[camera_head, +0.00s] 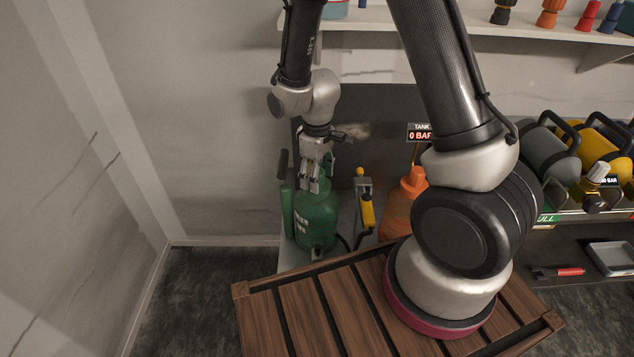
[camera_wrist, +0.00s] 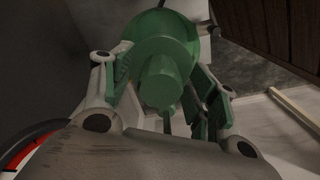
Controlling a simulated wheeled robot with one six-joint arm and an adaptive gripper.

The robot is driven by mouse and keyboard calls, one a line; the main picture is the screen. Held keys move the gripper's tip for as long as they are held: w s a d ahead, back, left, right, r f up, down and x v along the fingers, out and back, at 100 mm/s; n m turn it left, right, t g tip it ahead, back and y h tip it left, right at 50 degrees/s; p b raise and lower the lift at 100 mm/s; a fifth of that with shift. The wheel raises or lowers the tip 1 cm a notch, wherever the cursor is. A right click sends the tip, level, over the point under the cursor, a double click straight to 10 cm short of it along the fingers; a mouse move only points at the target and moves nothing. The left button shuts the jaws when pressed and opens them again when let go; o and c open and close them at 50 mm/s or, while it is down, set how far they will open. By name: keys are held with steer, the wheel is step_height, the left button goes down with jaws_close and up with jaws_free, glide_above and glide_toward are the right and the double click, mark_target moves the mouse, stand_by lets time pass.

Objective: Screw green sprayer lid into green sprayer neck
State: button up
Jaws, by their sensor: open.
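The green sprayer (camera_head: 316,228) stands upright on the bench at the left, with white lettering on its side. My gripper (camera_head: 316,184) points down over its top. In the wrist view my gripper (camera_wrist: 163,98) is open, with one finger on each side of a green round lid-like part (camera_wrist: 160,82). That part is centred over the wider green body (camera_wrist: 185,35). Small gaps seem to show beside it, but contact is hard to judge. The fingers hide the neck in the head view, so I cannot tell how the lid sits in it.
A dark green cylinder (camera_head: 287,212) stands close at the sprayer's left. A yellow-handled tool (camera_head: 366,208) and an orange sprayer (camera_head: 398,212) are to its right. A display (camera_head: 420,134) reads 0 BAR. Grey and yellow tanks (camera_head: 603,150) sit farther right, under a shelf (camera_head: 530,40).

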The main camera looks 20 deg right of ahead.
steer(key=n, duration=0.5)
steer(key=shift+n, duration=0.3)
steer(key=n, duration=0.6)
steer(key=shift+c, duration=0.2)
steer(key=c, duration=1.1)
steer(key=m, duration=0.3)
steer(key=o, duration=1.2)
